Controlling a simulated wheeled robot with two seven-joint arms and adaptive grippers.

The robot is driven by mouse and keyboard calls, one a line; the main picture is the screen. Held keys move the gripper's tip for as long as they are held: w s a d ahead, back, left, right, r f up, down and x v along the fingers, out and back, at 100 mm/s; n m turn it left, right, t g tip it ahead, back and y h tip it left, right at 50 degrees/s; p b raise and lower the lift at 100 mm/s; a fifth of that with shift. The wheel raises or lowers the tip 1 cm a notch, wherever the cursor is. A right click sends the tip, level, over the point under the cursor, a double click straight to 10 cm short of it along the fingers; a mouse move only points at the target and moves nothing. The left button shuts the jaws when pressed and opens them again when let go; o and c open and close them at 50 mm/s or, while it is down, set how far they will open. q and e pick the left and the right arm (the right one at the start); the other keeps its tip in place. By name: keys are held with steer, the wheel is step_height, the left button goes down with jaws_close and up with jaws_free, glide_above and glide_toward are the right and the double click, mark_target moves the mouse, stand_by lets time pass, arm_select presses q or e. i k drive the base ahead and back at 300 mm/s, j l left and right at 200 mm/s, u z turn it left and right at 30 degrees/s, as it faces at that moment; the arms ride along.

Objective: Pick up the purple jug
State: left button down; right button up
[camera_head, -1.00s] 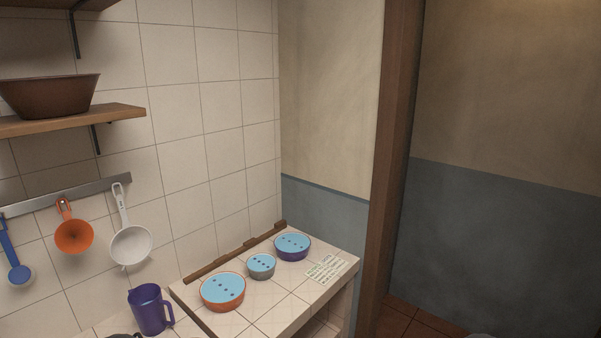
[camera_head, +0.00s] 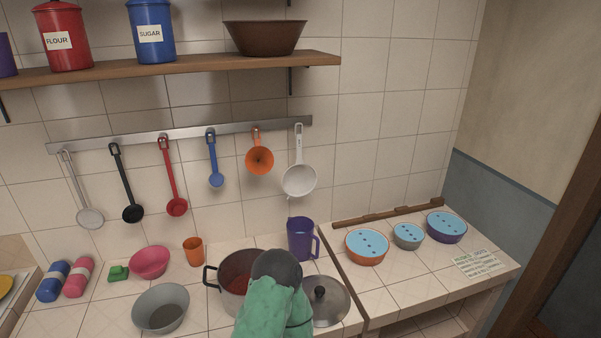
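The purple jug (camera_head: 301,239) stands upright on the tiled counter (camera_head: 208,318), just left of the raised tiled section. Its handle is on its right side. A dark round thing (camera_head: 277,263) and a green, cloth-like thing (camera_head: 268,305) are in front of it, lower in the picture; I cannot tell what they are. Neither of my grippers can be made out in the head view.
Close to the jug are a pot (camera_head: 233,284) with red contents, a lid (camera_head: 327,301) and an orange cup (camera_head: 193,251). Lidded bowls (camera_head: 366,257) stand on the raised section. Utensils hang from a rail (camera_head: 180,133) below a wooden shelf (camera_head: 180,70).

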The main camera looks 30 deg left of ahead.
mark_target(299, 230)
steer(key=u, duration=1.6)
steer(key=l+u, duration=0.15)
steer(key=l, duration=0.1)
